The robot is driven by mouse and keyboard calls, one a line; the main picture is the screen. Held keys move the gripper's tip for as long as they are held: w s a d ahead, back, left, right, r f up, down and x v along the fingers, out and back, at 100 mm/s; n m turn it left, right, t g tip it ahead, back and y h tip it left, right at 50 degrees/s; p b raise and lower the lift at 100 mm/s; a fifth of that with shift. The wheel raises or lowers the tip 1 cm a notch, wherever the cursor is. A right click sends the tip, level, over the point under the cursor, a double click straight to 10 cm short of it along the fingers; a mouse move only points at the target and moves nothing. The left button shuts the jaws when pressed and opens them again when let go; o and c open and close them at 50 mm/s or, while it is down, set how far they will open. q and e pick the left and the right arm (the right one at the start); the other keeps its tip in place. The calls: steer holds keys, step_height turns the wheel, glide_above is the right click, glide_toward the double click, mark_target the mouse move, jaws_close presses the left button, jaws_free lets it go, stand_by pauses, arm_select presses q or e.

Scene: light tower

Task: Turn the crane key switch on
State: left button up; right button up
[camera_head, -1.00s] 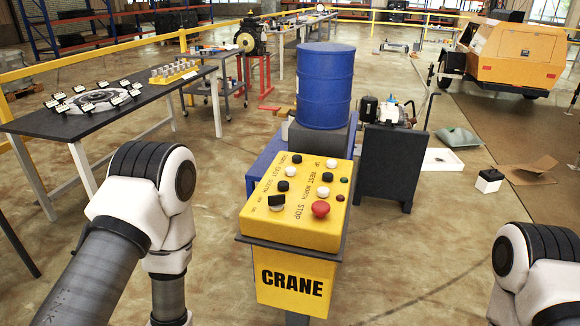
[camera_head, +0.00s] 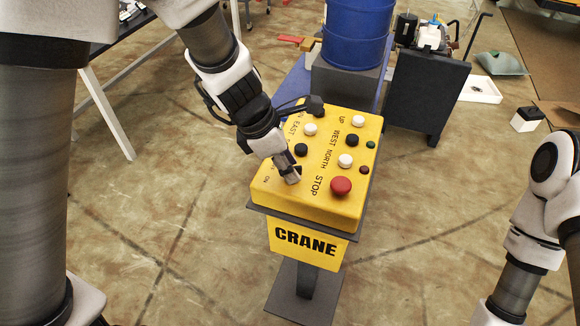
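The yellow crane control box (camera_head: 318,212) stands on a dark pedestal in the middle of the view. My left gripper (camera_head: 302,140) reaches down over its left side from the upper left. Its fingers look spread: one tip is by the far left corner of the panel, the other low at the near left. The black key switch (camera_head: 296,171), beside the "ON" lettering, is mostly hidden by that near finger. I cannot tell whether they touch or how the switch is turned. My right gripper is out of view; only its arm shows at lower right.
The red stop button (camera_head: 341,186) and several white and black buttons lie close to the right of the key switch. A blue barrel (camera_head: 355,38) and a dark cart (camera_head: 425,98) stand behind the box. The floor around the pedestal is clear.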

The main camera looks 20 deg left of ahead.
arm_select(q)
steer(key=shift+w+d+f, duration=0.2)
steer(key=shift+w+f, duration=0.05)
steer(key=shift+f, duration=0.2)
steer(key=shift+w+a+f, duration=0.15)
steer(key=shift+w, duration=0.25)
steer(key=shift+s, duration=0.3)
jaws_close()
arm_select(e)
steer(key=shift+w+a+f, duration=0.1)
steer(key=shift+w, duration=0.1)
